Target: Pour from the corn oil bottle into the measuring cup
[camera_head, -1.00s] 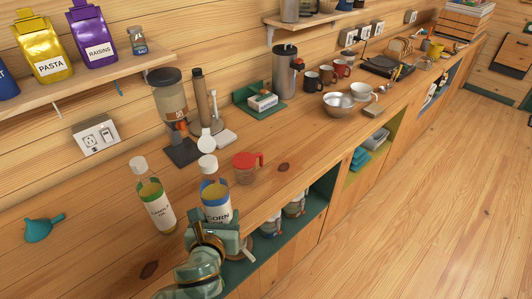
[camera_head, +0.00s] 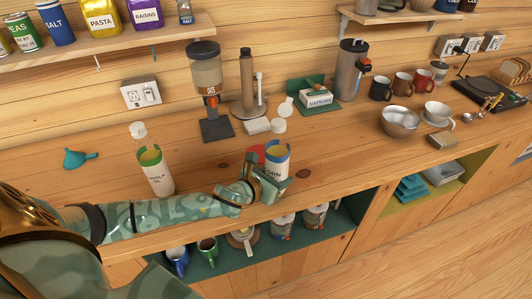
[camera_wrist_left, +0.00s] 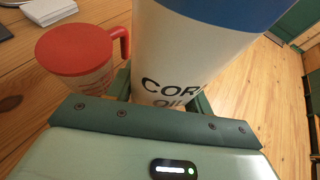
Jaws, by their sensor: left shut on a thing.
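My left gripper (camera_head: 266,186) is shut on the corn oil bottle (camera_head: 277,157), a white bottle with a blue label band and white cap. The bottle stands close to upright near the counter's front edge; whether its base touches the counter is hidden. In the left wrist view the bottle (camera_wrist_left: 195,55) fills the middle between the fingers. The cup (camera_wrist_left: 75,50), with its red handle, stands just left of it there. My right gripper is not in view.
A canola oil bottle (camera_head: 154,165) stands to the left, behind my forearm. A coffee grinder (camera_head: 208,90), a napkin holder (camera_head: 315,98) and a steel bowl (camera_head: 399,122) stand farther back or right. The counter (camera_head: 335,145) right of the bottle is clear.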

